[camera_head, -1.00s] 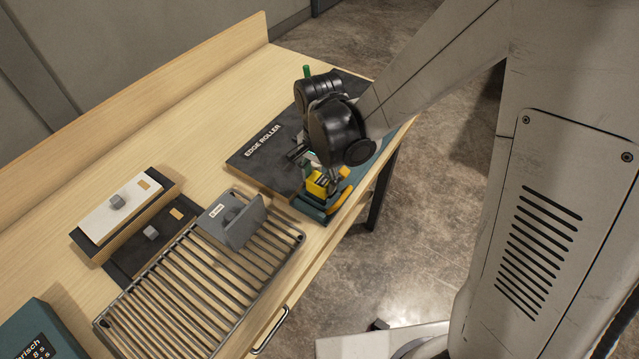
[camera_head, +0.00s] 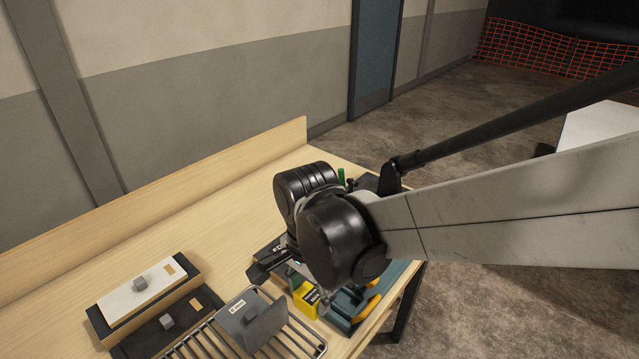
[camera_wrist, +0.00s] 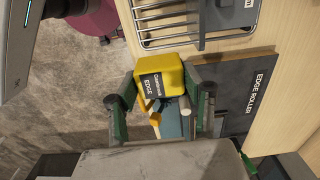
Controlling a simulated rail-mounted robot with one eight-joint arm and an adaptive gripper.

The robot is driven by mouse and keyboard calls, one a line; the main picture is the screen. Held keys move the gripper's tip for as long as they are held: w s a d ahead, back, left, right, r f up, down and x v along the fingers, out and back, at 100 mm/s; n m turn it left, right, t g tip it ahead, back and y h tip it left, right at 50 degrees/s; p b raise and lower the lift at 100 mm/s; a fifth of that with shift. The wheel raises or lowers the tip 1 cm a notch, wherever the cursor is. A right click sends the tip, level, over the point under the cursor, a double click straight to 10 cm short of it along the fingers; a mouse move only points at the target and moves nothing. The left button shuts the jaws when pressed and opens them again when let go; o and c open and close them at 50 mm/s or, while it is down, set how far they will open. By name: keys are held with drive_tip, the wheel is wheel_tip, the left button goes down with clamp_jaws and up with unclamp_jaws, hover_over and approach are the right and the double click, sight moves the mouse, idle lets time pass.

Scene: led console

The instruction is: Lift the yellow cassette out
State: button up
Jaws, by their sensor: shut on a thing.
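The yellow cassette (camera_wrist: 165,78), a block with a dark printed label, sits between the fingers of my gripper (camera_wrist: 158,92) in the wrist view. My gripper is shut on it. In the head view the cassette (camera_head: 306,299) shows below my black wrist joints, which hide most of the fingers. The teal edge roller body (camera_head: 343,318) with its yellow lever (camera_head: 372,306) stands to the right of the cassette. The cassette appears raised and apart from that body.
A wire rack (camera_head: 200,346) with a grey upright holder (camera_head: 252,318) stands just left of the cassette. A white-topped block (camera_head: 130,300) and a dark block (camera_head: 160,335) lie farther left. The dark EDGE ROLLER mat (camera_wrist: 248,100) is beside my gripper. The table's back left is clear.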

sight(310, 294)
drive_tip(key=shift+r+p, duration=1.1)
drive_tip(key=shift+r, duration=0.75)
